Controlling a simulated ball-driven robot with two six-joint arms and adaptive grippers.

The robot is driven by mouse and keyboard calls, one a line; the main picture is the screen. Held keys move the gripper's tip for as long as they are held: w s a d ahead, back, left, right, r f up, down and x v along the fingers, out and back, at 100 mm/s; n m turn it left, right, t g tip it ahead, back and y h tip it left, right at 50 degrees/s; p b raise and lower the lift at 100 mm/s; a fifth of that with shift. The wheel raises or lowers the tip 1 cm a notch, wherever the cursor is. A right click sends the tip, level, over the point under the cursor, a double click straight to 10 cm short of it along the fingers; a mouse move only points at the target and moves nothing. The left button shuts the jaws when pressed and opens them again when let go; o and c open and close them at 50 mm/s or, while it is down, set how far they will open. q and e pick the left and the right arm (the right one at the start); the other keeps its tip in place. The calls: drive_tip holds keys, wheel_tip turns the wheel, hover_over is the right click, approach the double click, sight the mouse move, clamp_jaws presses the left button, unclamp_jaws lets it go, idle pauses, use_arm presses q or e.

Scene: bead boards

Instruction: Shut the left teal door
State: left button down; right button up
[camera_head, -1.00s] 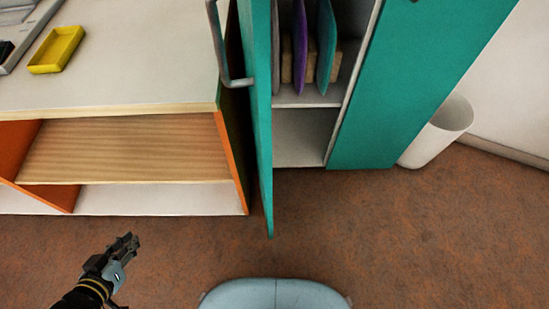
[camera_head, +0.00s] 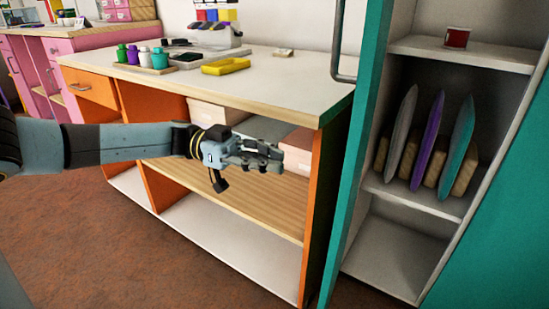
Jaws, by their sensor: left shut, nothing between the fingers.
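The left teal door (camera_head: 358,150) stands open, seen nearly edge-on, between the workbench and the cabinet's inside. Its grey bar handle (camera_head: 338,45) is on the door's left side, near the top of the view. The teal cabinet (camera_head: 400,250) shows its open left part, with shelves inside. My left gripper (camera_head: 277,158) is shut and empty, in front of the workbench's open shelves and to the left of the door, apart from it in the picture. My right gripper is not in view.
The workbench (camera_head: 270,88) with orange dividers stands left of the door. It bears a yellow tray (camera_head: 226,66) and several small bottles. Grey, purple and teal boards stand on the cabinet shelf, below a red tin (camera_head: 456,38). Brown floor (camera_head: 120,245) is clear at lower left.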

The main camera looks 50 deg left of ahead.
use_arm(q)
drive_tip(key=b, duration=0.1)
approach(346, 162)
drive_tip(key=w+d+f, duration=0.4)
drive_tip(key=d+f, duration=0.1)
drive_tip(key=shift+w+d, duration=0.25)
drive_tip(key=shift+d, duration=0.1)
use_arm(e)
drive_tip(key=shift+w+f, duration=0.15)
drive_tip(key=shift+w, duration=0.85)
